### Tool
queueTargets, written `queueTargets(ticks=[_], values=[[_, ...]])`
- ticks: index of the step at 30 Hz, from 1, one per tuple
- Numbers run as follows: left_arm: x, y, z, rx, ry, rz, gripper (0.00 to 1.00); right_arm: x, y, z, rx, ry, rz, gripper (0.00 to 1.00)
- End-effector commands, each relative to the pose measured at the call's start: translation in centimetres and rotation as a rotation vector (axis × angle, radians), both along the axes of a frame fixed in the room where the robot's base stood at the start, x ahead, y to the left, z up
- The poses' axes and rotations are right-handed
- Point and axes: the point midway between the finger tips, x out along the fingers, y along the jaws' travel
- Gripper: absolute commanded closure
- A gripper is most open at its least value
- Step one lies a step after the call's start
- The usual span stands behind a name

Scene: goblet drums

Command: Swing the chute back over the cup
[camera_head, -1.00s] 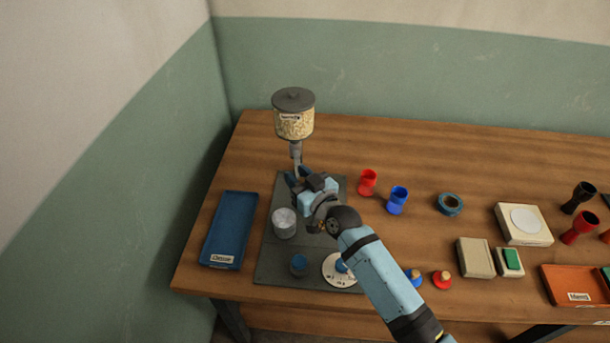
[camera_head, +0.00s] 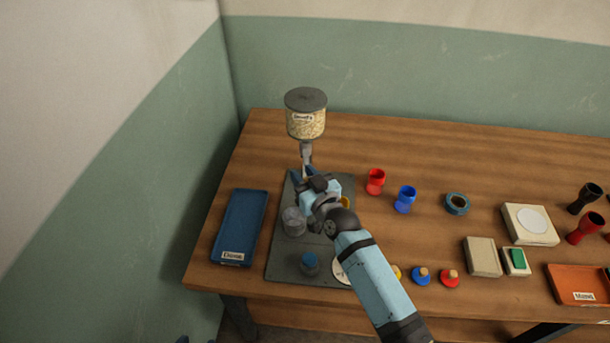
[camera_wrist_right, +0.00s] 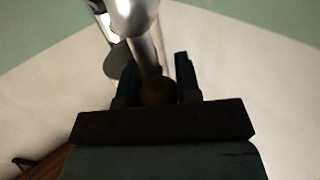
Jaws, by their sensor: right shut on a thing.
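The dispenser (camera_head: 306,115) is a clear jar with a dark lid, full of pale grains, above the grey mat (camera_head: 285,262). A metal spout (camera_head: 306,152) hangs below it. My right gripper (camera_head: 303,175) is just under the spout, shut on the chute. In the right wrist view the shiny chute (camera_wrist_right: 146,50) runs down between the fingers (camera_wrist_right: 155,85). A grey metal cup (camera_head: 293,221) stands in front of the gripper. A yellow thing (camera_head: 345,202) is mostly hidden behind my wrist. Small dark tips, perhaps of my left gripper (camera_head: 198,340), barely show at the bottom edge.
A blue tray (camera_head: 240,226) lies left of the mat. Red (camera_head: 376,181) and blue (camera_head: 406,199) goblets stand right of my wrist. The table's back is clear.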

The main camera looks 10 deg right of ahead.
Motion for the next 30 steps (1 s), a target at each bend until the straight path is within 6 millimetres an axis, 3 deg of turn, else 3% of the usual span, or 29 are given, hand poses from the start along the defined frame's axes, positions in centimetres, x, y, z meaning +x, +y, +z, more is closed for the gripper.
queueTargets(ticks=[2,3,6,17,20,30], values=[[0.0,0.0,0.1,0.0,-0.001,0.0,0.46,0.0,0.0,0.1,0.0,-0.001,-0.001,1.0],[0.0,0.0,0.1,-0.001,-0.002,0.0,0.46,0.0,0.0,0.1,0.0,-0.001,-0.001,0.67],[0.1,0.0,0.2,-0.001,-0.004,0.0,0.46,0.0,0.0,0.1,0.0,-0.001,-0.001,0.46],[0.1,0.0,0.2,-0.001,-0.005,0.0,0.46,-0.5,-0.3,0.0,0.0,-0.001,-0.001,0.46],[0.1,0.0,0.0,-0.001,-0.005,0.0,0.46,-1.8,-0.7,-0.1,0.0,0.0,-0.001,0.46],[0.0,0.0,-0.9,0.0,-0.001,0.0,0.46,-9.0,-3.4,-0.2,0.0,0.001,0.0,0.46]])
